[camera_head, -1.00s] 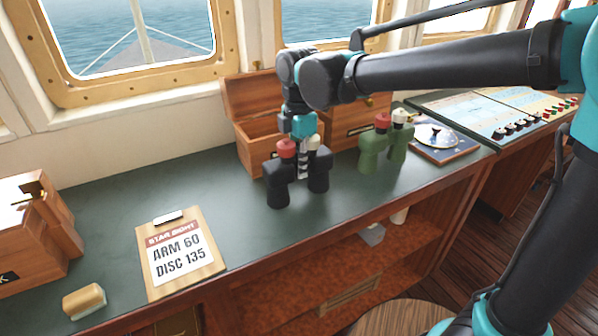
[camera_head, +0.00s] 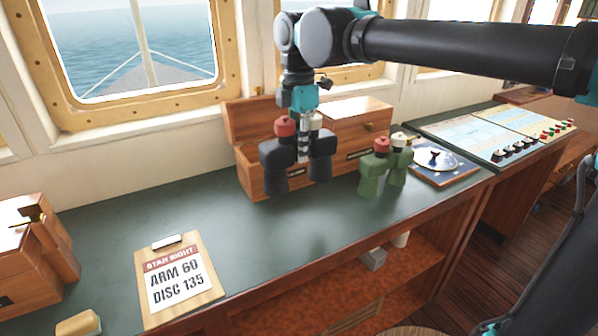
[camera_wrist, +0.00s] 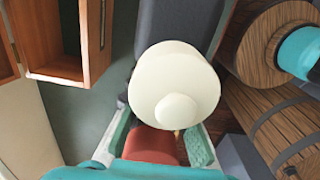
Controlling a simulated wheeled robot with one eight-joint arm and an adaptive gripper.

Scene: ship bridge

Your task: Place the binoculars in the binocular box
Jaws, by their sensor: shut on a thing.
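Black binoculars (camera_head: 272,165), with one red and one white eyepiece, hang upright in my gripper (camera_head: 303,140). The gripper is shut on their middle, between the two barrels. They are a little above the green counter, in front of the open wooden box (camera_head: 249,121), and hide part of its front. The box lid is raised towards the window. In the wrist view, the white eyepiece (camera_wrist: 175,85) and red eyepiece (camera_wrist: 158,143) are close to my gripper (camera_wrist: 155,138), and the open box (camera_wrist: 62,70) is at upper left.
Green binoculars (camera_head: 372,172) stand just right of the held pair. A closed wooden box (camera_head: 350,117) adjoins the open one. A round instrument (camera_head: 438,160) and a chart panel (camera_head: 470,135) lie further right. A clipboard (camera_head: 205,290) lies at front left; the counter between is clear.

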